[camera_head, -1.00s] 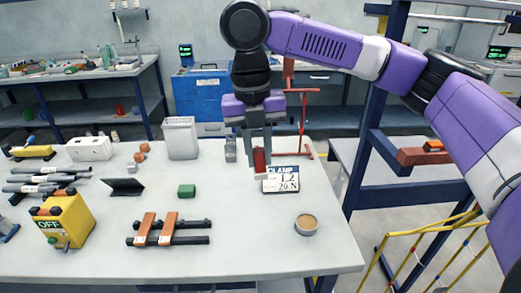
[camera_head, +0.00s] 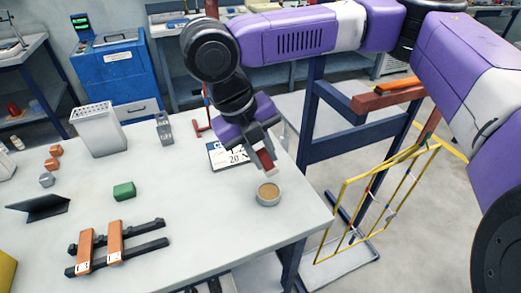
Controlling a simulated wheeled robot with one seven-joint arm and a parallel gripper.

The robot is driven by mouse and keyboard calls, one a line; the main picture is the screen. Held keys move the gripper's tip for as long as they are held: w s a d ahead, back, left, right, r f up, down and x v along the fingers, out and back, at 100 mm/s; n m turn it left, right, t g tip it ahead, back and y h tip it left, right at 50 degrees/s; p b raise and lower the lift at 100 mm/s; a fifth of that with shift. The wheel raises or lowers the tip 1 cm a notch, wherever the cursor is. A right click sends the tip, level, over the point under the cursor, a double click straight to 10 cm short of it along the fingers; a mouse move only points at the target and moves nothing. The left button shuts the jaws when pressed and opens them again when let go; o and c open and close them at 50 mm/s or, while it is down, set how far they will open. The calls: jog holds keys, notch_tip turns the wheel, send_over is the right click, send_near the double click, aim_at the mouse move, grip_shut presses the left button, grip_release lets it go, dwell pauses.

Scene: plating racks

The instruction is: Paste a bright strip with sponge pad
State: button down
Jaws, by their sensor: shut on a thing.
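My gripper (camera_head: 261,150) is shut on a small dark red block with a paler lower end, likely the sponge pad (camera_head: 265,160). It holds the block tilted, just behind a round dish (camera_head: 268,195) with a tan filling. I cannot tell whether the pad touches anything; a gap to the dish shows. Two copper-coloured strips, a left one (camera_head: 86,250) and a right one (camera_head: 114,242), lie across two dark bars (camera_head: 150,245) at the table's front left. Each strip has a small pale label at its near end.
A green block (camera_head: 124,191), a dark angled stand (camera_head: 38,207) and a white bin (camera_head: 98,130) are on the table (camera_head: 200,225). A yellow wire rack (camera_head: 350,215) stands off the table's right edge.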

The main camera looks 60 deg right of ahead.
jog(key=shift+f+b, duration=3.05)
jog(key=shift+b, duration=0.7)
jog(key=shift+f, duration=0.4)
jog(key=shift+a+f+p, duration=0.1)
jog(key=shift+f+p, duration=0.05)
jog(key=shift+p, duration=0.25)
dwell(0.6)
notch_tip(320, 180, up, 7)
jog(key=p, duration=0.8)
dwell(0.3)
dwell(0.8)
